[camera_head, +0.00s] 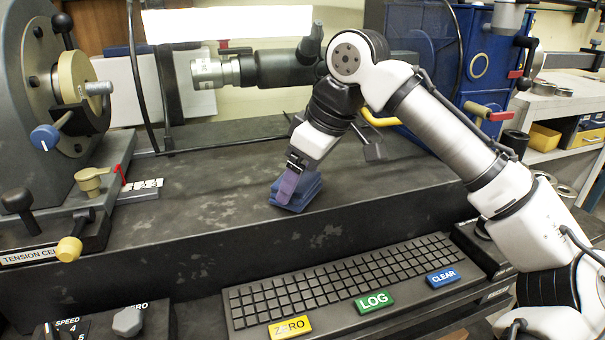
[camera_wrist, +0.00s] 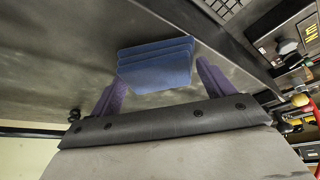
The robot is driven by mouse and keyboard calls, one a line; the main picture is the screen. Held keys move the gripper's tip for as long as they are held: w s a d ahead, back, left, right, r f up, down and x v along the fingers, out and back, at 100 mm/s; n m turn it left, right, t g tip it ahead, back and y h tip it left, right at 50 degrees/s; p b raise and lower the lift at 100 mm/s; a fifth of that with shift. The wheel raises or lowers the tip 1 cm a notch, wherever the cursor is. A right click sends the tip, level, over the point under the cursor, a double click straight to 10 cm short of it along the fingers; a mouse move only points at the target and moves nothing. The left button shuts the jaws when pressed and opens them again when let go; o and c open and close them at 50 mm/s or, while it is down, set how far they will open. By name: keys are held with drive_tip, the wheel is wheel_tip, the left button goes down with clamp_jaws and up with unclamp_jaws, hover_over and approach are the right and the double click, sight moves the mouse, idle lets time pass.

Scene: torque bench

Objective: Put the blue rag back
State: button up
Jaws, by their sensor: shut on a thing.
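The blue rag (camera_head: 303,194) is a folded, layered stack on the dark bench top, near its front edge. In the wrist view the rag (camera_wrist: 156,66) lies between two purple fingers. My gripper (camera_head: 288,184) points down and is shut on the rag. It also shows in the wrist view (camera_wrist: 160,84), with one finger at each side of the rag. The rag looks to be at bench-top level; I cannot tell whether it is slightly lifted. The far finger is mostly hidden in the head view.
The dark bench (camera_head: 200,215) is mostly bare around the rag. A keyboard (camera_head: 345,280) with ZERO, LOG and CLEAR keys lies in front, lower down. A machine with knobs (camera_head: 75,85) stands at left. A blue cabinet (camera_head: 430,60) and shelves (camera_head: 545,140) are at right.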

drive_tip(key=shift+f, duration=0.3)
drive_tip(key=o, duration=0.8)
drive_tip(key=shift+d, duration=0.1)
drive_tip(key=shift+r, duration=0.15)
drive_tip(key=p+v, duration=0.1)
drive_tip(key=v, duration=1.1)
drive_tip(key=shift+s+r+p, duration=0.1)
drive_tip(key=shift+p, duration=0.2)
